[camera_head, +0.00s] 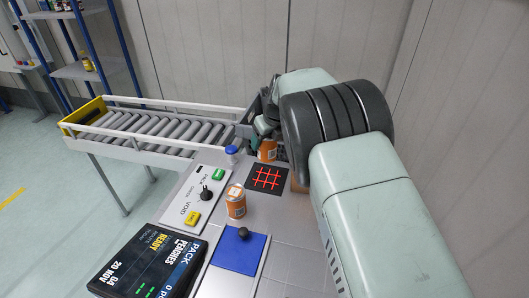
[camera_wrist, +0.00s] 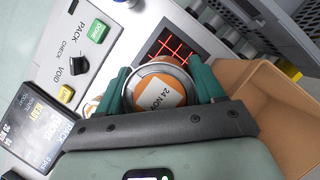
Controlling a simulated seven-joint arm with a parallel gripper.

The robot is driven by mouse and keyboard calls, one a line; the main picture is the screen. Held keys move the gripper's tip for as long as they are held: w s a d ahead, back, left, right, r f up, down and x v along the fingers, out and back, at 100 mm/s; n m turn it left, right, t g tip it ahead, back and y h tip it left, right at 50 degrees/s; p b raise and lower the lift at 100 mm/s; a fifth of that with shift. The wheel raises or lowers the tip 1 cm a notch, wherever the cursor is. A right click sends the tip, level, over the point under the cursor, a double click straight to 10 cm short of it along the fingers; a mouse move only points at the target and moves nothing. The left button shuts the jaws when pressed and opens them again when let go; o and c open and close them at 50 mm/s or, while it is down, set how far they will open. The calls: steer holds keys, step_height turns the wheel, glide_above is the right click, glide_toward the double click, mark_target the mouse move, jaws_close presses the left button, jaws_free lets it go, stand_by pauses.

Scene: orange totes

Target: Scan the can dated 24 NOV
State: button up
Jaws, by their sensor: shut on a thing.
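My gripper (camera_wrist: 160,84) is shut on an orange can (camera_wrist: 158,97), with one green finger on each side of it. Its top carries a label reading 24 NOV in the wrist view. In the head view this can (camera_head: 267,150) is at the far edge of the black scan pad with red lines (camera_head: 267,178). The pad also shows just beyond the can in the wrist view (camera_wrist: 168,45). Whether the can touches the surface is unclear. A second orange can (camera_head: 235,202) stands on the table nearer the camera; its date is unreadable.
A panel (camera_head: 185,200) has a dial, a green button and a yellow button. A dark display (camera_head: 150,262) reads PACK PEACHES. A blue plate with a black knob (camera_head: 238,252), a blue-capped container (camera_head: 231,153), a roller conveyor (camera_head: 160,128) and a cardboard box (camera_wrist: 275,110) surround the work area.

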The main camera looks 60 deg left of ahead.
mark_target(266, 154)
steer(key=shift+w+a+r, duration=0.25)
steer(key=shift+w+a, duration=0.1)
steer(key=shift+a, duration=0.35)
steer(key=shift+f, duration=4.2)
steer(key=shift+r, duration=2.3)
